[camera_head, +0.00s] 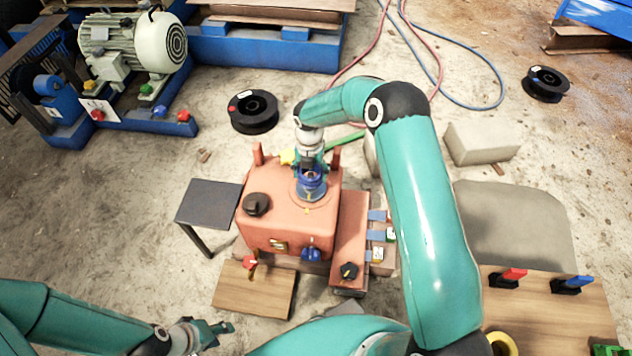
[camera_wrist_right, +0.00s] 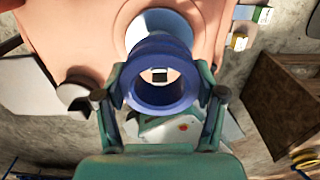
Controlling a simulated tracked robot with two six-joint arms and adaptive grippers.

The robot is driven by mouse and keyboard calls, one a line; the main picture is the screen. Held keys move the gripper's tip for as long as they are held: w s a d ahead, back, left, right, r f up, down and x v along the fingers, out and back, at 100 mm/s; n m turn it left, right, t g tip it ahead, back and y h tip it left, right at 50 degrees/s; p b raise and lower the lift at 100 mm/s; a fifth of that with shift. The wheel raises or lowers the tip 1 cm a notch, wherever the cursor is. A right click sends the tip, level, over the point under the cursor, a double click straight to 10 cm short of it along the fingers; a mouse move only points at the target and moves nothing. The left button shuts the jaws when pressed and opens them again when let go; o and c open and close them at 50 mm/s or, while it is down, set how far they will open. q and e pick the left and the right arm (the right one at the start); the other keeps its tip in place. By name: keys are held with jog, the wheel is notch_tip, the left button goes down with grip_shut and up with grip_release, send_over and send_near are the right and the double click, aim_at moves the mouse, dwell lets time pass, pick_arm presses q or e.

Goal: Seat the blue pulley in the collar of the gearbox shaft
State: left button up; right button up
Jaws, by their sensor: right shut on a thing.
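The blue pulley (camera_wrist_right: 160,102) is between the two fingers of my right gripper (camera_wrist_right: 161,88), which is shut on it. In the head view the pulley (camera_head: 311,191) is over the top of the orange gearbox (camera_head: 283,229), with my right gripper (camera_head: 312,172) above it. A pale round collar (camera_wrist_right: 152,20) shows just behind the pulley in the right wrist view. The pulley hides most of the collar and shaft, so I cannot tell whether they touch. My left gripper (camera_head: 212,329) is at the lower left, away from the gearbox; its opening is unclear.
A dark small table (camera_head: 208,203) stands left of the gearbox, and a wooden board (camera_head: 254,289) lies in front. A block (camera_head: 482,141) and a board with red and blue handles (camera_head: 545,318) are on the right. Black spools (camera_head: 253,111) and hoses lie behind.

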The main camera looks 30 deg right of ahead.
aim_at(311, 182)
jog(key=shift+f+b, duration=0.55)
jog(key=shift+f, duration=1.75)
jog(key=shift+f, duration=0.2)
jog(key=o, duration=1.5)
jog(key=shift+r, duration=0.15)
